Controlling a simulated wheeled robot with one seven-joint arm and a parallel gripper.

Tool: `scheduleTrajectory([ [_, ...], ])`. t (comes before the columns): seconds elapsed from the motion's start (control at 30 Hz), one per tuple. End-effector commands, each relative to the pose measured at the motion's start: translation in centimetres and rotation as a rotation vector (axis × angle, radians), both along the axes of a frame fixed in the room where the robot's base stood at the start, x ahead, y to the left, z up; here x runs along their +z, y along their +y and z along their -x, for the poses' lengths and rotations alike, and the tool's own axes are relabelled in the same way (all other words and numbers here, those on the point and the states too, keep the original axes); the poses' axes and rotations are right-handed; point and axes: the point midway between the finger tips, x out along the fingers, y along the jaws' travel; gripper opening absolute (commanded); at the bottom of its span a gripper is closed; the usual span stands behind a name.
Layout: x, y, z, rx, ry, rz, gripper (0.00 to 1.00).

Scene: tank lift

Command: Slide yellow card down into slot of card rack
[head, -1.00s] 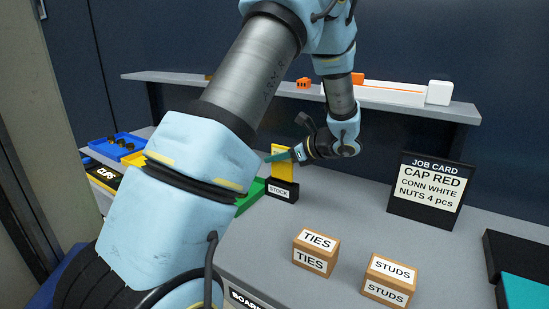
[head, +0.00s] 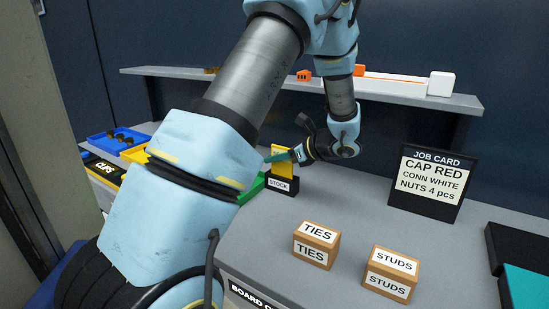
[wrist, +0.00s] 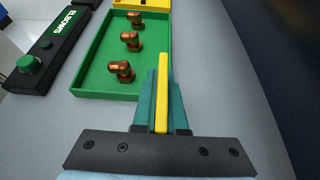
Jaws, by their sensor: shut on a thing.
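The yellow card (head: 282,163) stands upright at the black card rack labelled STOCK (head: 281,185). Its lower end is at the rack's top; I cannot tell how deep it sits in the slot. My gripper (head: 279,156) is shut on the card, coming in from the right above the rack. In the wrist view the yellow card (wrist: 162,92) shows as a thin edge between the teal fingers of my gripper (wrist: 162,100). The rack is not clearly visible there.
TIES (head: 317,244) and STUDS (head: 390,273) boxes stand in front. A job card (head: 428,182) stands to the right. A shelf (head: 220,77) runs behind.

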Motion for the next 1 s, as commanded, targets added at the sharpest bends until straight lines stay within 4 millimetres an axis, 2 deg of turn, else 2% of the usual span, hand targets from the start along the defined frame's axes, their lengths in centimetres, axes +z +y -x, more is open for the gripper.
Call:
scheduleTrajectory([
  [1.0,-2.5,0.0,0.0,0.000,0.000,0.002,0.00],
])
